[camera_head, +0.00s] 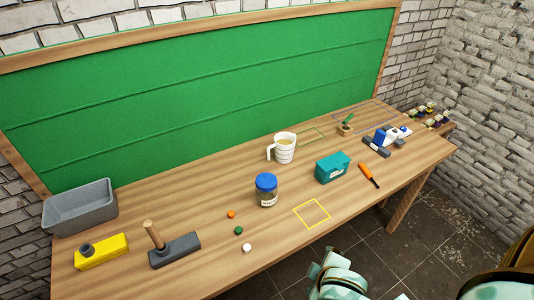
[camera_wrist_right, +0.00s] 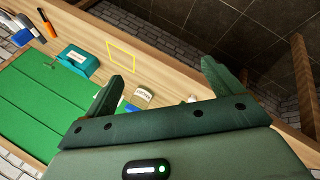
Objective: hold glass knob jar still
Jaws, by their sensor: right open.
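The glass knob jar (camera_head: 267,198), with a blue lid and a white label, stands upright near the middle of the wooden table in the head view. My left gripper is not in view.
A white mug (camera_head: 284,152) stands behind the jar and a teal box (camera_head: 332,168) to its right. Small balls, including an orange one (camera_head: 231,214), lie at its front left. A yellow outlined square (camera_head: 312,214) lies empty at its front right. A grey bin (camera_head: 80,208) stands far left.

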